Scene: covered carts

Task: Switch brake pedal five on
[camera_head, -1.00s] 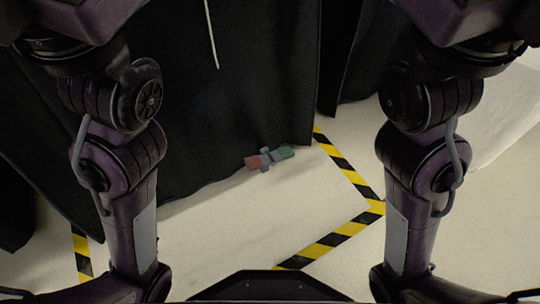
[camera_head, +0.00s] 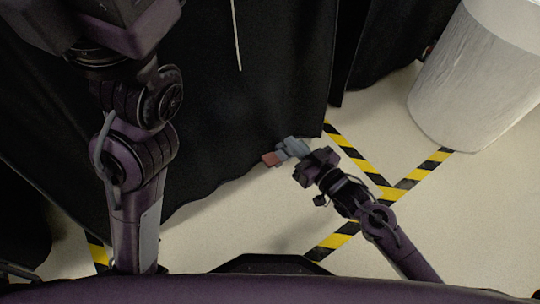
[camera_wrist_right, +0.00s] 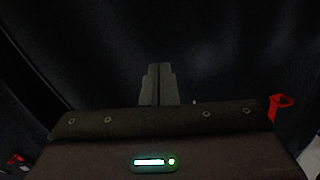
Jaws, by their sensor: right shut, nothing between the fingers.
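The brake pedal (camera_head: 269,159) sits low at the bottom edge of the black cover in the head view. Its red end shows; its green end is hidden behind my right gripper. My right gripper (camera_head: 292,147) overlaps the pedal from the right; I cannot tell whether it touches. In the right wrist view its two fingers (camera_wrist_right: 158,84) are together with nothing between them, against dark cloth. No number shows on the pedal. My left arm hangs at the left of the head view, and its gripper is out of view.
The black cover (camera_head: 225,100) hangs in folds behind the pedal, with a pale cord. Yellow-black floor tape (camera_head: 350,153) runs to the right. A white covered object (camera_head: 470,85) stands at upper right. Red parts (camera_wrist_right: 281,104) show at the right wrist view's edges. Pale floor is clear in front.

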